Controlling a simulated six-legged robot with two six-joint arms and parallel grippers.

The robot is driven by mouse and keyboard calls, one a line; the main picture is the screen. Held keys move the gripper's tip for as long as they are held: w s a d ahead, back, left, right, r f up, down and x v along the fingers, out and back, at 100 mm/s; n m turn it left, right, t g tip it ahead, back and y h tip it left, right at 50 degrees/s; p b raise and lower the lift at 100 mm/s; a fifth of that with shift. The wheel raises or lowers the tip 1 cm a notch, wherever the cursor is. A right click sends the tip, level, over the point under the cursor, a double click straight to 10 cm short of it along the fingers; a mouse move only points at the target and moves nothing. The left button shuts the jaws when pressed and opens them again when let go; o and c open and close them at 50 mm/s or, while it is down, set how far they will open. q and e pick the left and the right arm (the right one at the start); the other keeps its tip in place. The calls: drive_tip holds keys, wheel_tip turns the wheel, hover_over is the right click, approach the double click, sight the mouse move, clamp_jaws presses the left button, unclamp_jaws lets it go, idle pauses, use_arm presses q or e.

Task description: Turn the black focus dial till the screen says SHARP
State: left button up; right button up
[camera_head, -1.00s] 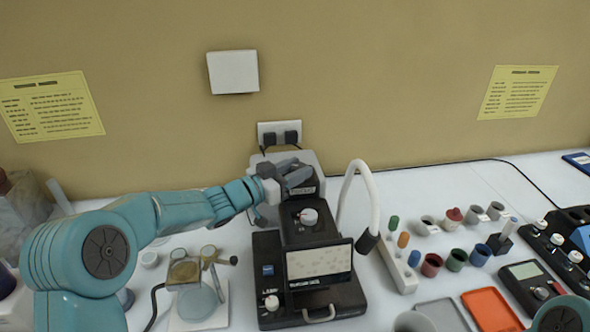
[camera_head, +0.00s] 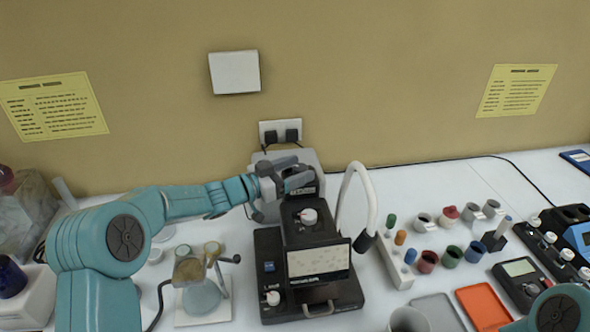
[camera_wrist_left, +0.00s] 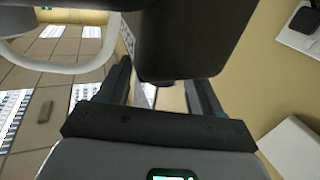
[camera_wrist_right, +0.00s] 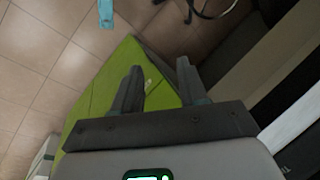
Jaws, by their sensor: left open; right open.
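A black instrument (camera_head: 268,250) stands on the white bench and carries a pale screen (camera_head: 318,262). The screen shows small dark specks above a line of lettering too small to read. My left gripper (camera_head: 294,174) is open at the upper back of the instrument. In the left wrist view its fingers (camera_wrist_left: 158,88) are apart, with a large dark body close in front. The black focus dial cannot be clearly made out; the gripper may hide it. My right gripper (camera_wrist_right: 157,75) is open and empty, away from the instrument.
A white curved lamp (camera_head: 367,200) stands just right of the instrument. A glass flask on a stand (camera_head: 202,298) is at its left. Several small cups, an orange tray (camera_head: 485,307) and a meter (camera_head: 522,282) are to the right. A wall socket (camera_head: 280,132) is behind.

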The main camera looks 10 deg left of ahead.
use_arm(q)
drive_tip(key=shift+s+a+f, duration=0.1)
drive_tip(key=shift+s+a, duration=0.15)
drive_tip(key=shift+a, duration=0.05)
drive_tip(key=b+v, duration=0.4)
drive_tip(key=v, duration=1.1)
drive_tip(key=shift+s+a, duration=0.15)
drive_tip(key=shift+s, duration=0.1)
drive_tip(key=shift+s, duration=0.1)
